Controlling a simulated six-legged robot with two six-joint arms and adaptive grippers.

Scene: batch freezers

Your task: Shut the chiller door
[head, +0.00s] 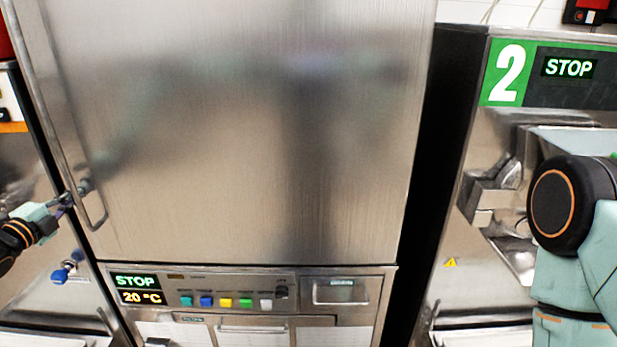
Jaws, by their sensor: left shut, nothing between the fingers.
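The chiller door (250,140) is a large brushed-steel panel filling the middle of the head view. Its lower edge lies close along the top of the control panel; I see no clear gap there, but cannot tell whether it is fully latched. A long bar handle (57,120) runs down its left side. My left gripper (67,200) is at the handle's lower end, at the left of the view. Its fingers are shut with nothing between them; I cannot tell whether they touch the handle. My right arm shows at the right edge, but its gripper is out of view.
The control panel (230,287) under the door reads STOP and 20 °C and has several coloured buttons. Machine 2 (560,85) stands to the right across a dark gap. Another steel machine (25,165) with a blue knob (60,275) stands at the left.

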